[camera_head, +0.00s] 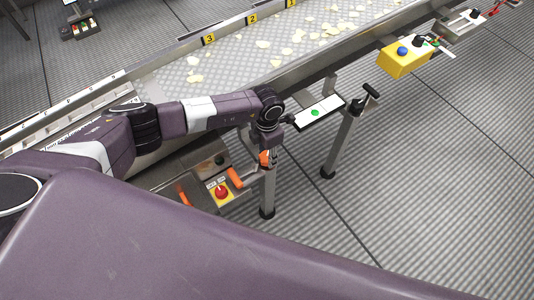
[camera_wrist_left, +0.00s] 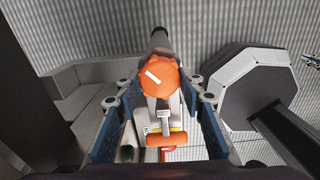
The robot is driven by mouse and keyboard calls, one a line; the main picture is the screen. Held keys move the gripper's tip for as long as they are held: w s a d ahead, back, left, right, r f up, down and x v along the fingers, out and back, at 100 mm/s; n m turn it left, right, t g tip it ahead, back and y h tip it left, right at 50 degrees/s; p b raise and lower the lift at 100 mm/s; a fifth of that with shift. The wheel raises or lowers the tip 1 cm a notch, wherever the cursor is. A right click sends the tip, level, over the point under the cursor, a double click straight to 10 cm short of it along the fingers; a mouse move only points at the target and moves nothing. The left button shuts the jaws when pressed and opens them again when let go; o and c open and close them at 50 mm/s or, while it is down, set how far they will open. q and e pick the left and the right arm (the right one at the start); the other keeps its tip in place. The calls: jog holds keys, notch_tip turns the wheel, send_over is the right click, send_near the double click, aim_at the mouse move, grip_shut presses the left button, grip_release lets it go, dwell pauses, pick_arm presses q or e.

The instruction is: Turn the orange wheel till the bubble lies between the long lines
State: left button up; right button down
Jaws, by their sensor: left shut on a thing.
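The orange wheel (camera_wrist_left: 160,75), with a white mark on its face, is between the fingertips of my left gripper (camera_wrist_left: 159,84) in the left wrist view. In the head view my left gripper (camera_head: 267,147) points down beside the conveyor leg, and only a little orange of the wheel (camera_head: 264,157) shows below it. The gripper is shut on the wheel. A white level plate with a green bubble spot (camera_head: 315,112) is just right of the gripper in the head view; its lines are too small to make out. My right gripper is in neither view.
The conveyor (camera_head: 225,75) carries scattered pale chips behind my left arm. A red stop button (camera_head: 221,192) on yellow and an orange handle (camera_head: 235,177) sit left of the gripper. A yellow box (camera_head: 404,65) with a blue button hangs at right. The floor at right is mostly clear.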

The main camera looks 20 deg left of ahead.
aim_at(267, 156)
pick_arm(q)
jog(key=n+p, duration=0.1)
jog(key=n, duration=0.5)
jog(key=shift+w, duration=0.1)
jog(key=shift+n, duration=0.3)
dwell(0.3)
jog(key=o, duration=1.2)
jog(key=shift+c, duration=0.2)
notch_tip(267, 156, up, 12)
